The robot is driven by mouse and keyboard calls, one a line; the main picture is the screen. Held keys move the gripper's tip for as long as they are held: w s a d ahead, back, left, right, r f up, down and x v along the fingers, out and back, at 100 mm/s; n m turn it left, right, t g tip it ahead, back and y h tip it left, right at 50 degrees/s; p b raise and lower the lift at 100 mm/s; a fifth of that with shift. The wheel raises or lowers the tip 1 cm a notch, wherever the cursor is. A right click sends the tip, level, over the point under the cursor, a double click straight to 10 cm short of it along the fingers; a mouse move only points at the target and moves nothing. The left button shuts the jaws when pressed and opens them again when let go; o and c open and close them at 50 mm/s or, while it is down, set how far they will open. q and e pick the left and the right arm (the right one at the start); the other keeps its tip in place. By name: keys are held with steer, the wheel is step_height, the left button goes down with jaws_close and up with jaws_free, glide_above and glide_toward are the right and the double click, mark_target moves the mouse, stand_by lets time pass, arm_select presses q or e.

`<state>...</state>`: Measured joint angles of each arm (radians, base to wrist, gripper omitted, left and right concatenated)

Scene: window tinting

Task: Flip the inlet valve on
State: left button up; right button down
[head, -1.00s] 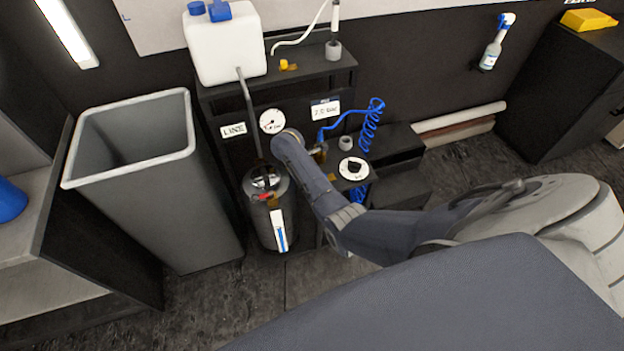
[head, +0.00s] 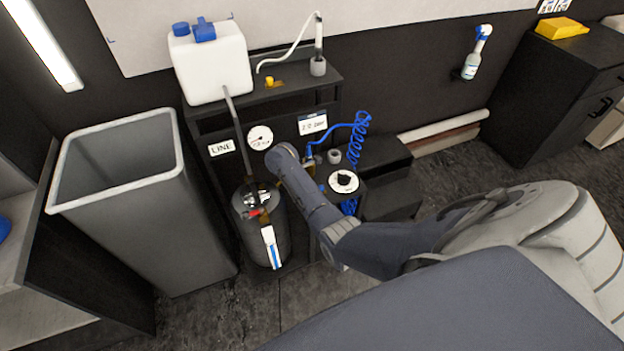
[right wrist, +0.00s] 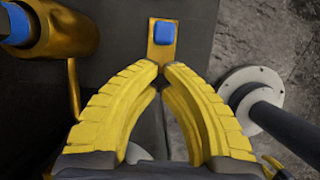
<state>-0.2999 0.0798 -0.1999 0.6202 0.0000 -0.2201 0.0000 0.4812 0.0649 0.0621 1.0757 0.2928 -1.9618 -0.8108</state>
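In the right wrist view, a flat brass piece with a blue block (right wrist: 163,33) lies just beyond my fingertips; it may be the inlet valve's handle. My right gripper (right wrist: 160,70) has its yellow fingertips together at the near end of this piece, with nothing visible held between them. I cannot tell whether they touch it. A brass fitting (right wrist: 62,32) with a blue end is at the upper left. In the head view, my right arm reaches to the cart beside the pressure gauge (head: 260,137) and hides its gripper. My left gripper is not in view.
The black cart (head: 318,88) carries a white jug (head: 213,65). A dark tank (head: 262,228) stands at its front, next to a tall grey bin (head: 150,215).

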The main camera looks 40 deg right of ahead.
steer(key=a+v, duration=0.1)
steer(key=v, duration=1)
steer(key=shift+a+f, duration=0.35)
steer(key=shift+f, duration=0.1)
steer(key=shift+w, duration=0.15)
steer(key=shift+f, duration=0.1)
steer(key=s+a+f+m+y, duration=0.1)
steer(key=s+a+f+m, duration=0.1)
steer(key=s+f, duration=0.7)
steer(key=s+a+f+m+t, duration=0.15)
steer(key=s+f, duration=0.25)
steer(key=f, duration=0.8)
steer(key=s+a+f+m+y, duration=0.1)
steer(key=s+a+f+m, duration=0.1)
steer(key=s+f, duration=0.7)
steer(key=s+f+m, duration=0.2)
steer(key=s+f, duration=0.3)
steer(key=s, duration=0.6)
steer(key=s+f+m+y, duration=0.1)
steer(key=s+f, duration=0.4)
steer(key=s, duration=0.7)
steer(key=s+a+f+m+y, duration=0.1)
steer(key=s+f+m, duration=0.2)
steer(key=s, duration=0.9)
step_height(320, 180, down, 3)
steer(key=shift+f+t, duration=0.1)
steer(key=shift+t, duration=0.35)
